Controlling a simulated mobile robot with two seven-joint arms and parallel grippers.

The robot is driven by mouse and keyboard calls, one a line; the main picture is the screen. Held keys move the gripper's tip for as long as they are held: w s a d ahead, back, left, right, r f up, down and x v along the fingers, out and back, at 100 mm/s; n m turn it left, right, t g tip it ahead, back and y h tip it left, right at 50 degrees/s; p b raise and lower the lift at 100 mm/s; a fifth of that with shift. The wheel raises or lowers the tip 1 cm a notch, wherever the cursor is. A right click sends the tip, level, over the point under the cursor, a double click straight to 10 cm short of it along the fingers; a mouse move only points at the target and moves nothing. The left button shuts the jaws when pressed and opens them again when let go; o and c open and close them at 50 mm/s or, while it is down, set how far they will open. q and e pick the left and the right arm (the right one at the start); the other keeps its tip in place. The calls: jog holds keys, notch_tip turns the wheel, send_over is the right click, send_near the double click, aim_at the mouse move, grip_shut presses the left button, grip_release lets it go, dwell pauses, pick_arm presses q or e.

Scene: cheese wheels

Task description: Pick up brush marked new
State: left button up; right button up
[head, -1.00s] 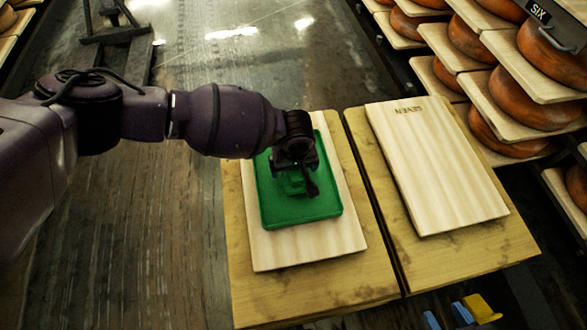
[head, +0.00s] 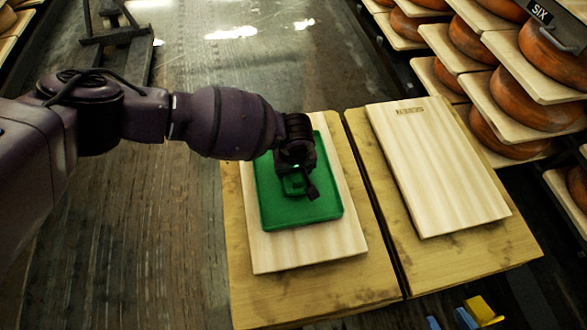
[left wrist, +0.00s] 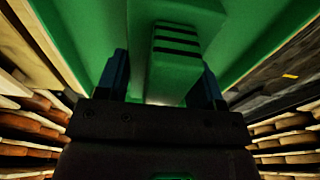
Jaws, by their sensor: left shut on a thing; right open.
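A green tray (head: 322,208) with a raised rim lies on a pale wooden board. My left gripper (head: 297,186) is over the middle of the tray in the head view. It is shut on a green block (left wrist: 176,66) with three dark stripes, which shows between the fingers in the left wrist view. The block looks like a brush handle, but its bristles are not visible. The gripper hides most of it in the head view. I cannot read the mark "new" on anything. My right gripper is not in view.
A second pale board (head: 440,170) lies bare on the right. Blue objects (head: 466,318) and a yellow object (head: 482,310) show at the bottom edge. Racks of orange cheese wheels (head: 548,60) stand at the right.

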pick_arm(q)
jog(key=shift+r, duration=0.25)
notch_tip(320, 180, up, 20)
jog(key=p, duration=0.7)
jog(key=shift+f, duration=0.25)
pick_arm(e)
jog(key=shift+s+d+r+m+g+h, duration=0.15)
jog(key=shift+s+d+r+m+g, duration=0.2)
jog(key=shift+s, duration=0.3)
jog(key=shift+s+d+r+m+g+h, duration=0.15)
jog(key=shift+s+d+m+g, duration=0.25)
jog(key=shift+s+m, duration=0.2)
